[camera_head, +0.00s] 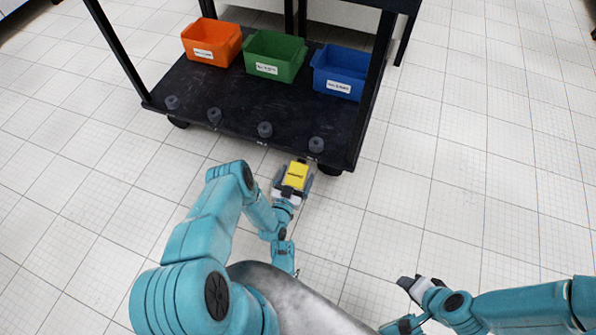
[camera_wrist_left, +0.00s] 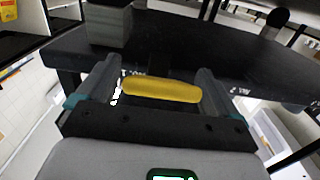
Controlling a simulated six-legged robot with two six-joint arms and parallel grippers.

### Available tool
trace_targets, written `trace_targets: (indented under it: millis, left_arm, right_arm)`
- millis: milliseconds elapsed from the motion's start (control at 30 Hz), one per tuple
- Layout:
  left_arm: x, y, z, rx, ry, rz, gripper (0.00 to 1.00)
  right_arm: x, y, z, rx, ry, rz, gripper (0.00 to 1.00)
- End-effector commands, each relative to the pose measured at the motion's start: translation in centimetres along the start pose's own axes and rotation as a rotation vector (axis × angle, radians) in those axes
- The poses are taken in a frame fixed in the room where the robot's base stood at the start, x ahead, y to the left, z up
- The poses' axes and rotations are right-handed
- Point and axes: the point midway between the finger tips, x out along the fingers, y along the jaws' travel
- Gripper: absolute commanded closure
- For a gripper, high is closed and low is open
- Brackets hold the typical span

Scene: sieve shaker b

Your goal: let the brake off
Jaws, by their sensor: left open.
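A yellow plate with dark, unreadable lettering (camera_head: 297,174), likely the brake pedal, shows at the near right corner of a black trolley (camera_head: 235,123). In the left wrist view a yellow bar (camera_wrist_left: 162,90), apparently the same part, lies between my fingers. My left gripper (camera_head: 293,183) is open, its fingers (camera_wrist_left: 155,82) on either side of the yellow part with gaps; I cannot tell whether they touch it. A black caster (camera_head: 330,169) is just right of it. My right gripper (camera_head: 418,282) is low on the right, away from the trolley; its opening is unclear.
The trolley's lower shelf holds an orange bin (camera_head: 211,41), a green bin (camera_head: 274,55) and a blue bin (camera_head: 340,71). Several grey round pieces, one at its right end (camera_head: 316,145), line the front edge. The tiled floor (camera_head: 480,170) on the right is clear.

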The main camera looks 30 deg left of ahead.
Motion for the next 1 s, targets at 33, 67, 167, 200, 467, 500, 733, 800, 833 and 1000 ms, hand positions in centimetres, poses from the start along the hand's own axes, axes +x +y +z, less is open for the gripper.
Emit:
trace_targets:
  millis: [33,67,167,200,467,500,733,800,833,1000]
  left_arm:
    - [-0.07,0.01,0.01,0.0,0.0,0.0,0.06]
    - [-0.1,0.01,0.01,0.0,0.0,0.0,0.06]
    - [-0.27,0.03,0.0,0.0,0.0,-0.001,0.06]
    - [-0.31,0.03,0.0,0.0,0.0,-0.001,0.06]
    - [-0.49,0.06,0.0,-0.001,0.0,-0.001,0.06]
    - [-0.49,0.06,0.0,-0.001,0.0,-0.001,0.06]
    - [-0.41,0.05,0.0,0.0,0.0,-0.001,0.78]
    - [-0.36,0.04,0.0,0.0,0.0,-0.001,0.82]
    - [-0.34,0.03,-0.01,0.0,-0.001,-0.001,0.82]
    - [-0.13,-0.27,-0.11,0.0,-0.007,-0.001,0.82]
  right_arm:
    - [0.0,0.0,0.0,0.0,0.0,0.0,0.57]
    - [0.0,0.0,0.0,0.0,0.0,0.0,0.57]
    - [-0.01,0.0,0.0,0.0,0.0,0.0,0.57]
    - [-0.01,0.0,0.0,0.0,0.0,0.0,0.57]
    - [-0.01,0.0,0.0,0.0,0.0,0.0,0.57]
    - [-0.01,0.0,0.0,0.0,0.0,0.0,0.57]
    - [-0.01,0.0,0.01,0.0,0.0,0.0,0.57]
    - [-0.01,0.0,0.01,0.0,0.0,0.0,0.57]
    - [-0.02,0.0,0.0,0.0,0.0,0.0,0.57]
    - [-0.13,-0.04,0.03,0.0,-0.002,0.0,0.57]
